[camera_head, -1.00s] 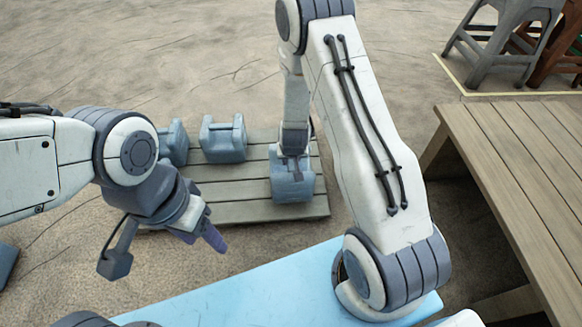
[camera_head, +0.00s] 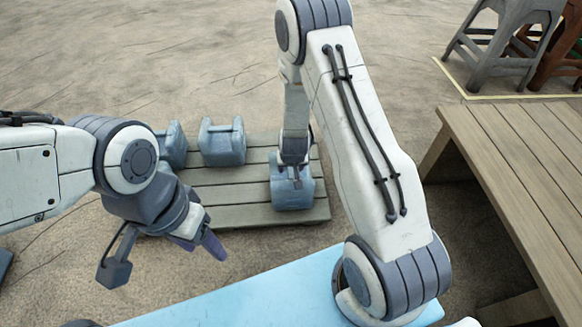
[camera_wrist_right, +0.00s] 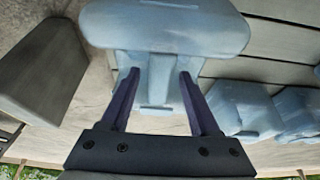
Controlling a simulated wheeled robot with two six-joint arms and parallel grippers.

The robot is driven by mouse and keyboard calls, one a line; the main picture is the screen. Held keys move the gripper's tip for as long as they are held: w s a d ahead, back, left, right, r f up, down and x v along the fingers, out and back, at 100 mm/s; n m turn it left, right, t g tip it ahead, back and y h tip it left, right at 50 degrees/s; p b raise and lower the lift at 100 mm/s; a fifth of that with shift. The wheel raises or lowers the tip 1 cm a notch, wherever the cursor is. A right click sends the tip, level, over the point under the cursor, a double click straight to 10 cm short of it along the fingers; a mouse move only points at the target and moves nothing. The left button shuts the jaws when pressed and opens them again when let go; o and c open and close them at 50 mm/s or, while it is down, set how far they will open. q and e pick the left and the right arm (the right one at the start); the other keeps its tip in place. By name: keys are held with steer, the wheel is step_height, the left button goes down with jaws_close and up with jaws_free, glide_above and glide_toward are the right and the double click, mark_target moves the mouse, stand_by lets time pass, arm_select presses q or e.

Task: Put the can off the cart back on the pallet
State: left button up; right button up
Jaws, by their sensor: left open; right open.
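A blue-grey can (camera_head: 292,192) stands on the slatted wooden pallet (camera_head: 240,214), near its front right corner. My right gripper (camera_head: 293,178) is over this can. In the right wrist view its open fingers (camera_wrist_right: 158,88) reach down on either side of the can's (camera_wrist_right: 165,25) narrow raised middle part; I cannot tell whether they touch it. Two more blue-grey cans stand at the back of the pallet, one in the middle (camera_head: 222,145) and one at the left (camera_head: 174,146), partly hidden by my left arm. My left gripper (camera_head: 200,243) is open and empty, in front of the pallet's left part.
A light blue flat surface (camera_head: 250,292) lies in front of the pallet; I cannot tell whether it is the cart. A wooden table (camera_head: 515,160) stands at the right, with stools (camera_head: 500,45) behind it. Sandy ground beyond the pallet is clear. A grey block (camera_wrist_right: 45,70) shows in the wrist view.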

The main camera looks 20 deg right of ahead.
steer(key=p+v, duration=0.8)
steer(key=v, duration=0.4)
steer(key=s+a+r+n+g+y, duration=0.1)
steer(key=s+a+r+n+y, duration=0.4)
steer(key=a+r, duration=0.75)
steer(key=s+a+r+n+g+h, duration=0.1)
steer(key=s+r+n, duration=0.1)
steer(key=s+r, duration=0.3)
steer(key=s+a+r+n+g+h, duration=0.1)
steer(key=s+r, duration=0.4)
steer(key=s, duration=0.9)
steer(key=n+g, duration=0.1)
steer(key=n, duration=0.1)
steer(key=shift+a+r+n+h, duration=0.25)
steer(key=shift+r+n+h, duration=0.05)
steer(key=shift+r+h, duration=0.1)
step_height(320, 180, up, 49)
steer(key=p, duration=4.9)
